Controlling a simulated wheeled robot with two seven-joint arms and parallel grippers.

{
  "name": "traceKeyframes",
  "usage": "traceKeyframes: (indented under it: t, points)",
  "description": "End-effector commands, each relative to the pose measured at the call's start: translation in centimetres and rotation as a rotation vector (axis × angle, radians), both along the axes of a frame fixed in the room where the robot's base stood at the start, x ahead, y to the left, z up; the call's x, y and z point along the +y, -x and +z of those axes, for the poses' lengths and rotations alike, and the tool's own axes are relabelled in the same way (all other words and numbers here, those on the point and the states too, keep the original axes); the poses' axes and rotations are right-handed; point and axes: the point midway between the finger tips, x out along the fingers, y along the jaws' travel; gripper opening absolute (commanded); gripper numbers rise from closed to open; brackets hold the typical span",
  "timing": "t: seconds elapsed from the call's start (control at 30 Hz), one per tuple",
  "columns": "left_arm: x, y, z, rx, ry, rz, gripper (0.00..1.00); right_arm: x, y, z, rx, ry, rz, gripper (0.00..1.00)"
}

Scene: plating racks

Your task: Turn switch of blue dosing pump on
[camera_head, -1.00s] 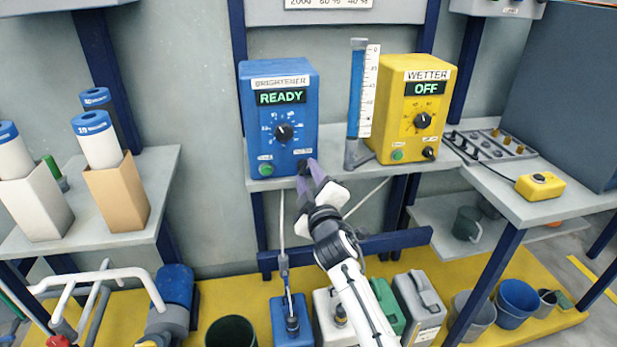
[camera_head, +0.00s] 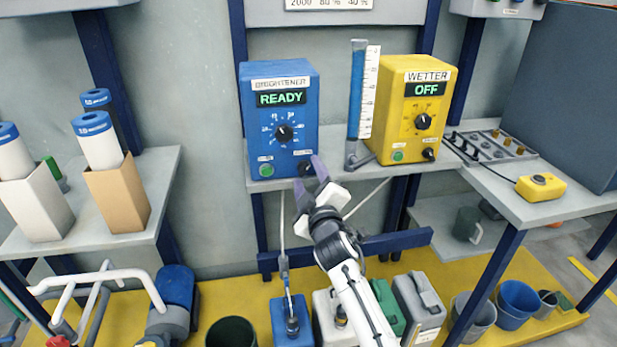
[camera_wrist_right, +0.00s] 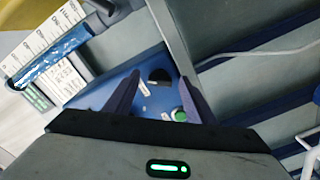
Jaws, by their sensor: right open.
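The blue dosing pump (camera_head: 250,130), labelled BRIGHTENER, stands on the grey shelf with its display (camera_head: 282,98) reading READY. Its front has a large dial (camera_head: 284,133), a green button (camera_head: 266,170) and a small black switch knob (camera_head: 305,166) at the lower right. My right gripper (camera_head: 309,176) is open and empty just in front of and below this knob. In the right wrist view the black knob (camera_wrist_right: 160,76) shows between the spread fingertips, with the green button (camera_wrist_right: 180,115) near one finger. Contact with the knob cannot be told. My left gripper is not in view.
A blue-filled measuring tube (camera_head: 356,95) and the yellow WETTER pump (camera_head: 395,120), reading OFF, stand to the right. The shelf edge (camera_head: 345,168) runs close beside my right gripper. Canisters stand below on the yellow floor platform (camera_head: 250,290).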

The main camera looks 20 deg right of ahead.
Motion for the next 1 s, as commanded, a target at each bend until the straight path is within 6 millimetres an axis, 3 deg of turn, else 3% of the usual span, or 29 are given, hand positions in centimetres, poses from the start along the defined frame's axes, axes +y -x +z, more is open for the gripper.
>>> traceKeyframes:
  t: [0.37,0.5,0.53,0.57,0.6,1.0]
  points:
    - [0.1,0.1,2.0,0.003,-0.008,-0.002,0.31,0.0,-0.1,7.4,-0.019,0.004,0.003,0.50]
    - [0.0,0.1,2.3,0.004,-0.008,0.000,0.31,0.1,-0.1,9.6,-0.021,0.004,0.004,0.68]
    - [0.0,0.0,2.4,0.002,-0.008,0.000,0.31,0.1,-0.1,9.9,-0.021,0.004,0.003,0.73]
    - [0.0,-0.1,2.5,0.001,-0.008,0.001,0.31,0.0,0.0,10.2,-0.019,0.004,0.003,0.57]
    - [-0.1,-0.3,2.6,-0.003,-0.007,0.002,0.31,0.1,0.0,10.4,-0.018,0.003,0.003,0.50]
    - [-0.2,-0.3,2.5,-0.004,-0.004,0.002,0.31,0.1,0.0,10.0,-0.004,-0.001,0.001,0.50]
